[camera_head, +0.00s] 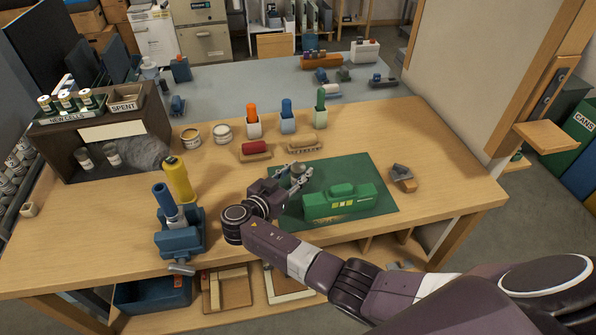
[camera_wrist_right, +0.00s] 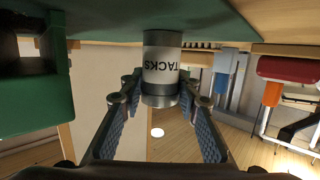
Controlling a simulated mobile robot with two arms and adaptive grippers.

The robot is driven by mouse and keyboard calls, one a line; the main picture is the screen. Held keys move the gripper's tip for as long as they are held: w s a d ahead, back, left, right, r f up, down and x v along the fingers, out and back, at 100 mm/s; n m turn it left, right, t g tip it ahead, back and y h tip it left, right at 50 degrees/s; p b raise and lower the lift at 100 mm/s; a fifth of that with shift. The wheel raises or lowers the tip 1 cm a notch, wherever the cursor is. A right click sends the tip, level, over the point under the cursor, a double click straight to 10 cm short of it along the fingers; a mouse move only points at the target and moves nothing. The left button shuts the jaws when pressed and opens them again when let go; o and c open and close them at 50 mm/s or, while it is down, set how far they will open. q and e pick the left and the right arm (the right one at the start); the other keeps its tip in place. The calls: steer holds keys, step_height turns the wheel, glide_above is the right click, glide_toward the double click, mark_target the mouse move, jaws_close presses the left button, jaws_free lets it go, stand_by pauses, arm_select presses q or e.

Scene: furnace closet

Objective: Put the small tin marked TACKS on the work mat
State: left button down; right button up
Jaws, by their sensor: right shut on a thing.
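The small tin is grey with a white label reading TACKS (camera_wrist_right: 163,65). It stands between the two fingers of my right gripper (camera_wrist_right: 160,102), which is shut on it. In the head view the tin (camera_head: 298,169) shows small between the fingers of the right gripper (camera_head: 295,177), over the far left part of the green work mat (camera_head: 352,166). In the right wrist view, which is upside down, the tin's base meets the mat (camera_wrist_right: 120,18) or is very close to it; I cannot tell if it touches. My left gripper is not in view.
A green case (camera_head: 340,202) sits on the mat beside the tin. A red-topped brush (camera_head: 254,149) and another brush (camera_head: 304,144) lie behind. A yellow bottle (camera_head: 179,180) and blue stand (camera_head: 181,235) are left. A small grey-and-wood item (camera_head: 403,178) lies right of the mat.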

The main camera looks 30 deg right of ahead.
steer(key=shift+f+b, duration=0.2)
steer(key=shift+b, duration=0.1)
steer(key=o, duration=1.2)
steer(key=shift+r, duration=0.1)
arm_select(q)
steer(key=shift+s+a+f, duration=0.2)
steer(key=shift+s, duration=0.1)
arm_select(e)
steer(key=shift+r+p, duration=0.15)
steer(key=shift+p, duration=0.15)
steer(key=shift+s+a, duration=0.15)
steer(key=shift+a, duration=0.15)
steer(key=b+v, duration=0.4)
steer(key=v, duration=0.6)
steer(key=shift+s+a, duration=0.2)
steer(key=shift+a, duration=0.05)
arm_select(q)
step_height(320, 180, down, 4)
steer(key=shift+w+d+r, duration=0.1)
arm_select(e)
steer(key=shift+s+a+r, duration=0.15)
steer(key=shift+s+a, duration=0.1)
steer(key=shift+a, duration=0.05)
